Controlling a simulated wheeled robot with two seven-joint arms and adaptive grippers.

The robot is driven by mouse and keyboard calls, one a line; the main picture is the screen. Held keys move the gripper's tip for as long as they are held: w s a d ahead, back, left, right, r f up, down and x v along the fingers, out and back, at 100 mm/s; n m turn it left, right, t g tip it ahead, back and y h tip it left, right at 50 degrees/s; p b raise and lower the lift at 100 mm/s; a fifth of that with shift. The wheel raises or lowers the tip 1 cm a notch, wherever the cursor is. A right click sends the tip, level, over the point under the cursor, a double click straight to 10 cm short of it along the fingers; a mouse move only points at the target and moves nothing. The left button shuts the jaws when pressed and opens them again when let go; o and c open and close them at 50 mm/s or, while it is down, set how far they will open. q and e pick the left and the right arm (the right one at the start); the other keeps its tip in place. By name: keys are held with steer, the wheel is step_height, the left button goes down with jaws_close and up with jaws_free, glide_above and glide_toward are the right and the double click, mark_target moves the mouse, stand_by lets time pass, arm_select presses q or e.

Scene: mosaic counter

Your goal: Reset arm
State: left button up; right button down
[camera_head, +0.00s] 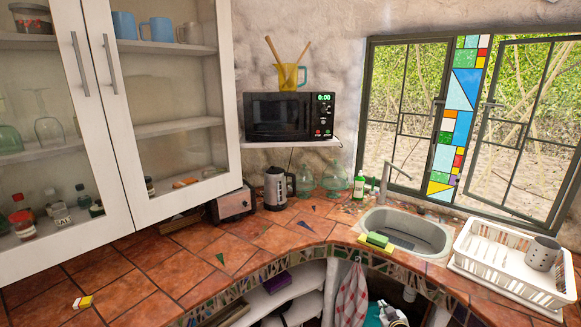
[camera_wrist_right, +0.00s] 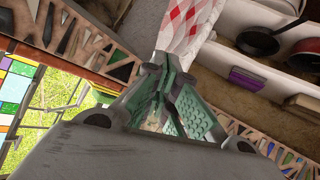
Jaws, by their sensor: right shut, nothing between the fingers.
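My right gripper (camera_head: 391,315) shows at the bottom edge of the head view, low in front of the counter and below the sink. In the right wrist view its teal-padded fingers (camera_wrist_right: 160,82) are shut and empty. A red-and-white checked towel (camera_head: 352,296) hangs to the left of the gripper in the head view. The towel also shows just beyond the fingertips in the wrist view (camera_wrist_right: 188,28); I cannot tell whether they touch. My left gripper is in neither view.
The tiled counter (camera_head: 165,262) curves along the wall, with its mosaic edge above open shelves. A sink (camera_head: 412,232) holds a sponge (camera_head: 378,239) on its rim. A white dish rack (camera_head: 510,262) stands at the right. A toaster (camera_head: 232,203) and kettle (camera_head: 276,188) stand at the back.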

steer(key=s+a+f+g, duration=0.2)
steer(key=s+f+g, duration=0.1)
steer(key=s+f, duration=1)
steer(key=s+a+f+g, duration=0.2)
steer(key=s+f+g, duration=0.1)
steer(key=s+f, duration=1.05)
steer(key=s+a+f+g, duration=0.1)
steer(key=s+f, duration=0.3)
steer(key=s, duration=0.8)
steer(key=s+a+f+g, duration=0.2)
steer(key=s+a+f, duration=0.1)
steer(key=s, duration=1)
steer(key=s+a+f+g, duration=0.1)
steer(key=s+f, duration=0.4)
steer(key=s, duration=0.7)
steer(key=shift+s+a+g+y, duration=0.4)
steer(key=shift+g, duration=0.3)
steer(key=shift+s, duration=0.1)
